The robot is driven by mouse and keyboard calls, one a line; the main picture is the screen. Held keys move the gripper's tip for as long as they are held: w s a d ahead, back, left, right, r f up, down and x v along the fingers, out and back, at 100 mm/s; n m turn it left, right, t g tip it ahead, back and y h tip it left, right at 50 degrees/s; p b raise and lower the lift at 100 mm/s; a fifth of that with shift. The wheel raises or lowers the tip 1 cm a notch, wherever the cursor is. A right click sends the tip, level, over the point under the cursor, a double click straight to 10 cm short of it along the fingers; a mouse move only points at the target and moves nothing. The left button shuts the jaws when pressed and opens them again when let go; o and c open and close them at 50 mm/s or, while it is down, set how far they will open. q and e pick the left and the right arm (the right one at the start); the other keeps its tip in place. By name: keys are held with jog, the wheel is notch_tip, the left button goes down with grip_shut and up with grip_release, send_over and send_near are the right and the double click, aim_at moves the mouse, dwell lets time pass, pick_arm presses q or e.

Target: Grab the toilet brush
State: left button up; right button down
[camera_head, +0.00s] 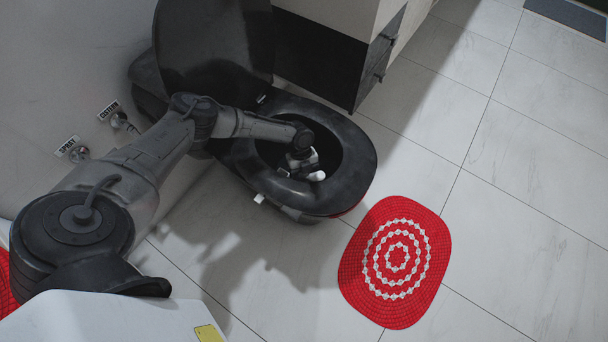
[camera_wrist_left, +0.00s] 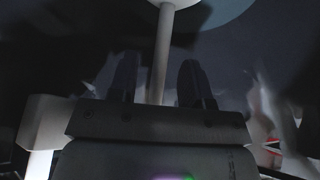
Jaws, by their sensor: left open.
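My left arm reaches over the open black toilet (camera_head: 362,150), and my left gripper (camera_head: 303,163) is low over the bowl opening. In the left wrist view, my left gripper (camera_wrist_left: 158,82) is open, with one dark finger on each side of a pale rod, which looks like the toilet brush handle (camera_wrist_left: 160,50). The rod runs between the fingers and meets a wider pale part at the top edge. I cannot tell whether either finger touches it. In the head view, a small white rounded end (camera_head: 317,176) shows beside the gripper; the rest of the brush is hidden. My right gripper is not in view.
The raised black lid (camera_head: 215,40) stands behind the seat. A dark-fronted cabinet (camera_head: 325,65) is close beyond the toilet. Wall valves labelled cistern (camera_head: 119,120) and spray (camera_head: 78,153) are at left. A red-and-white mat (camera_head: 397,262) lies on open tiled floor.

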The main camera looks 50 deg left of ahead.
pick_arm(q)
jog(key=shift+f, duration=0.25)
dwell(0.4)
grip_shut()
